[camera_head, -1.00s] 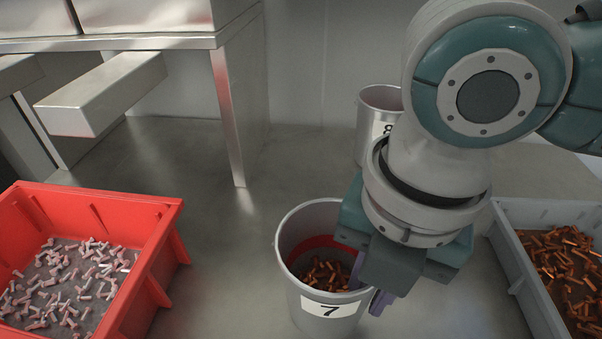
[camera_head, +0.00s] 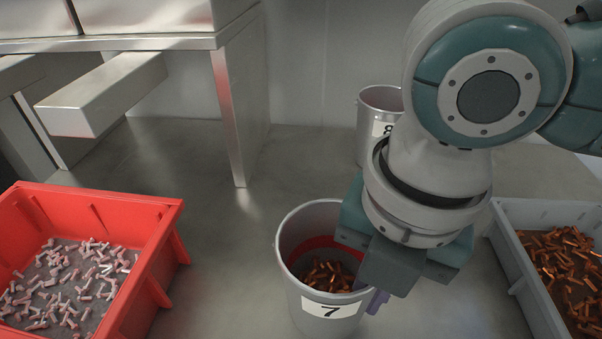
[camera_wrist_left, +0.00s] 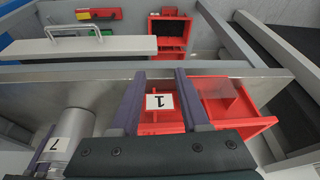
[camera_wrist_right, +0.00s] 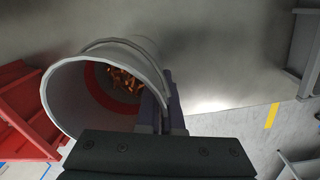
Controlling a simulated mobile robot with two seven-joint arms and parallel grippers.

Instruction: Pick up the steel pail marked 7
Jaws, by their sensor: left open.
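That view also shows a grey pail with a 7 label (camera_wrist_left: 72,128) at the lower left.
A red bin (camera_head: 150,262) with pale bolts stands at the left. A grey bin (camera_head: 525,290) with copper bolts stands close at the right. A pail marked 8 (camera_head: 368,125) stands behind my right arm. A steel bench (camera_head: 228,110) is at the back left.

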